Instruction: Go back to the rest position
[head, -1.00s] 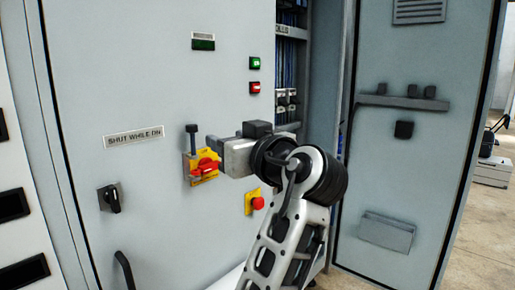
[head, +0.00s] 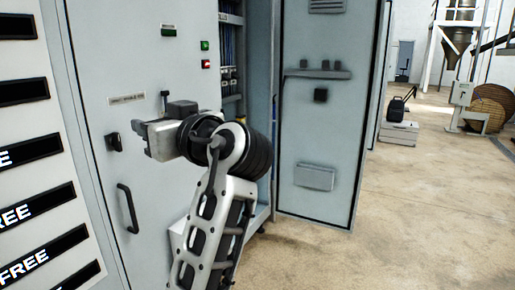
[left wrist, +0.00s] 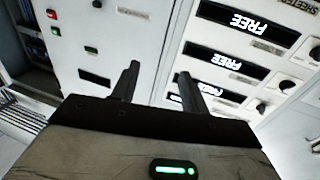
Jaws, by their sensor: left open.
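My left gripper (head: 140,138) is in front of the grey cabinet (head: 92,60), pointing left, with its arm rising from the bottom of the head view. In the left wrist view its two dark fingers (left wrist: 158,72) stand apart with nothing between them. A black rotary knob (head: 114,142) and a black door handle (head: 128,208) are on the cabinet front, left of and below the gripper. The red and yellow switch is hidden in the head view, apparently behind my gripper and arm. My right gripper is not in view.
A panel with FREE displays (head: 30,215) stands at the left. Green (head: 205,45) and red (head: 206,64) lights are on the cabinet. Its door (head: 325,130) stands open on the right. Open concrete floor (head: 410,215) lies right, with a low grey box (head: 399,134) farther back.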

